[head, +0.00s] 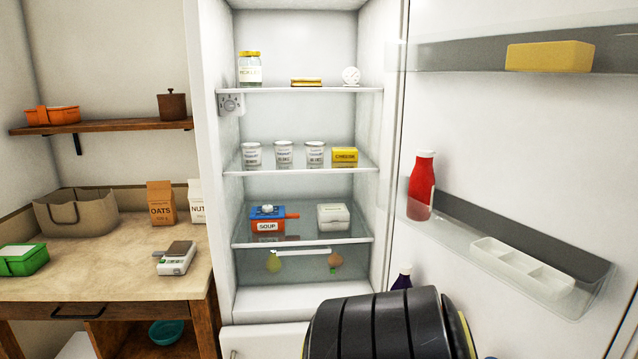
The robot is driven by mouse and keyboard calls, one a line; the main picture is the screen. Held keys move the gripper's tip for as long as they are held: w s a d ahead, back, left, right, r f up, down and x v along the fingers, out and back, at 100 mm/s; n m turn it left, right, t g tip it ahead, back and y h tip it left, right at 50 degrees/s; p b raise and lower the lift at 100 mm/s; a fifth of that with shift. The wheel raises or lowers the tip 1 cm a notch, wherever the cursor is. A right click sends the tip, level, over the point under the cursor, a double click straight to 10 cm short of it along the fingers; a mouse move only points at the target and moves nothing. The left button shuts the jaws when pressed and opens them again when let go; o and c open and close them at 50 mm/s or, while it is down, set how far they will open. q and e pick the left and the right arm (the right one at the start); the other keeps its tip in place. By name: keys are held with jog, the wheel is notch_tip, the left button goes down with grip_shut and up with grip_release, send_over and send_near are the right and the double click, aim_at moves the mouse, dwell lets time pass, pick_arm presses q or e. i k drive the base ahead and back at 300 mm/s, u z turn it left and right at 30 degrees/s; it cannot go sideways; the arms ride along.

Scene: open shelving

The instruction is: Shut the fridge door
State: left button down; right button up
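The fridge (276,302) stands in the middle of the head view with its inside in plain sight. Its door (500,130) is open and swung out to the right, with its inner face and racks showing. A dark, ribbed link of my arm comes up from the bottom edge in front of the lower part of the door and fridge. I cannot tell whether it touches the door. Neither gripper shows in this view. The door's outer face and its handle are hidden.
The door racks hold a red bottle (421,187), a yellow block (548,56) and a white tray (522,266). Jars, cups and boxes stand on the fridge shelves (300,171). A counter (110,272) with a bag, cartons and a green box is at the left.

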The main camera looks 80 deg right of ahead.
aim_at(544, 165)
jog(key=u, duration=0.6)
jog(key=k, duration=2.6)
jog(key=z, duration=2.05)
jog(key=i, duration=0.5)
